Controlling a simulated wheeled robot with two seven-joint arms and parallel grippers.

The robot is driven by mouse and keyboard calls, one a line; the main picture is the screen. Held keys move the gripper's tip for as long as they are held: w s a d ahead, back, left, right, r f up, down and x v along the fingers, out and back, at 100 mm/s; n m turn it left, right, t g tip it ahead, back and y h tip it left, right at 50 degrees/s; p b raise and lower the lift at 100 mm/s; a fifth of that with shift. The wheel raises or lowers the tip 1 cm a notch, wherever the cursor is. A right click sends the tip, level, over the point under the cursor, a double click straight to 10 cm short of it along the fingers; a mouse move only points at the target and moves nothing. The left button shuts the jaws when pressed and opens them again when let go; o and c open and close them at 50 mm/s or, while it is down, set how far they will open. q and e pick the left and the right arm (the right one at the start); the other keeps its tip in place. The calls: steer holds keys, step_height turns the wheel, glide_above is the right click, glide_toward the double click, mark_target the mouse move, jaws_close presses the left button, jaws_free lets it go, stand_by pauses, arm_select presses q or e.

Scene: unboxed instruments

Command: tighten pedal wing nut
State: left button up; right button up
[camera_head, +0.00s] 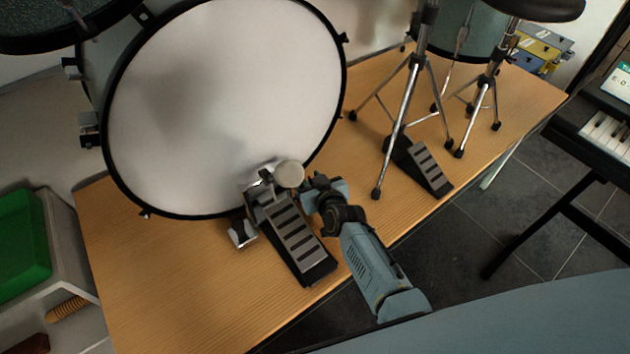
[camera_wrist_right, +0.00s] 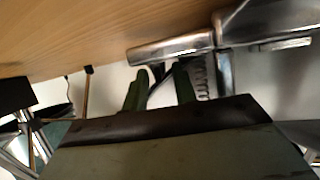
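The bass drum pedal (camera_head: 292,232), with a slotted grey footplate and a round pale beater (camera_head: 289,174), stands against the large white drum head (camera_head: 225,100). My right gripper (camera_head: 308,190) is beside the pedal's upper frame, on its right. In the right wrist view its two fingers (camera_wrist_right: 160,82) are apart, below a silver metal bar (camera_wrist_right: 170,48) and beside a coil spring (camera_wrist_right: 202,76). A small dark part shows between or behind the fingertips; I cannot tell whether they touch it. I cannot clearly make out the wing nut. My left gripper is not in view.
The drums stand on a wooden platform (camera_head: 180,290). A second pedal (camera_head: 424,166) and chrome stand legs (camera_head: 398,125) are to the right. A keyboard (camera_head: 605,130) is at the far right, and a green container (camera_head: 22,238) is at the left. The platform's front left is clear.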

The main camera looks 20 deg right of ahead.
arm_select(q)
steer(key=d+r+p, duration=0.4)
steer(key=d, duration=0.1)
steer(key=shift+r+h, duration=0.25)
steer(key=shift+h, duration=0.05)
arm_select(e)
steer(key=v, duration=1.3)
steer(key=shift+s, duration=0.2)
